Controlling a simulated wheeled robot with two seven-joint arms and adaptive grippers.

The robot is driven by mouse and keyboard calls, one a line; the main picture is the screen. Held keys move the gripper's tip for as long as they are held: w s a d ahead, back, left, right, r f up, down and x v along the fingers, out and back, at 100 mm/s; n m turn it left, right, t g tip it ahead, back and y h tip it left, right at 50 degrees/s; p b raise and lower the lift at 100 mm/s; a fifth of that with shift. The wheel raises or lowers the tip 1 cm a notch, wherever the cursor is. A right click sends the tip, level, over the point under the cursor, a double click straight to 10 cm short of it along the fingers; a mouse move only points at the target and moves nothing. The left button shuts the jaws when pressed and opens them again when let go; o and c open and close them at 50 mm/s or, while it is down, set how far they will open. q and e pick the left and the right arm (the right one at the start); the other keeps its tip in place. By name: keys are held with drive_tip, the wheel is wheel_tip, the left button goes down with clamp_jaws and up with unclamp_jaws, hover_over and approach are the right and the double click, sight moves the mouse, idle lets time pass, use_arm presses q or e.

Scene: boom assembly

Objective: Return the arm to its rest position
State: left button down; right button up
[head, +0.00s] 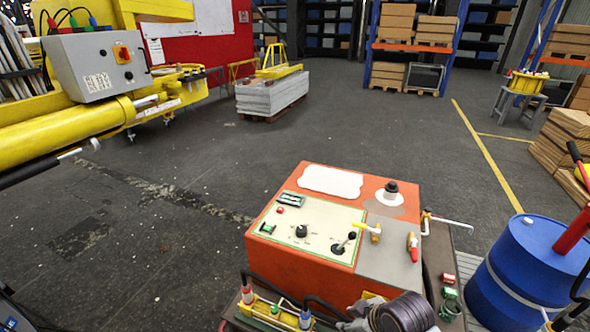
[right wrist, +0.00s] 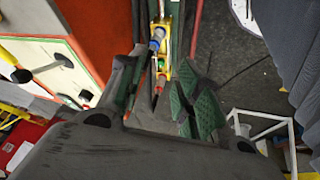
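My right gripper (right wrist: 160,92) shows in the right wrist view with its two green-padded fingers spread apart and nothing clamped between them. Beyond the gap is a yellow connector block (right wrist: 160,65) with blue, green and red plugs. In the head view a yellow bar with red, green and blue plugs (head: 275,313) is at the bottom, at the front of the orange control box (head: 330,222). A dark ribbed part, apparently of my right arm, is just right of it at the bottom edge; the fingertips are hard to make out there. My left gripper is not in view.
A blue drum (head: 525,268) stands at the right beside the control box. A yellow boom (head: 65,135) with a grey switch box (head: 97,66) reaches in from the left. A grey slab stack (head: 271,95) stands farther back. Open dark floor (head: 150,225) lies left of the control box.

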drive_tip(key=shift+s+d+f+m+h, duration=1.25)
drive_tip(key=shift+s+d+m, duration=1.9)
drive_tip(key=shift+d+m, duration=0.8)
wheel_tip(320, 180, down, 32)
drive_tip(key=s+g, duration=0.2)
drive_tip(key=s+d+f, duration=0.2)
drive_tip(key=s+f, duration=0.8)
drive_tip(key=s, duration=0.1)
drive_tip(key=s+d+f+g, duration=0.1)
drive_tip(key=s+d+f, duration=0.2)
drive_tip(key=s+f, duration=0.7)
drive_tip(key=shift+s+d+f, duration=0.15)
drive_tip(key=shift+s+d, duration=0.1)
drive_tip(key=shift+s, duration=0.4)
drive_tip(key=shift+n+h, duration=0.25)
drive_tip(key=shift+s, duration=0.15)
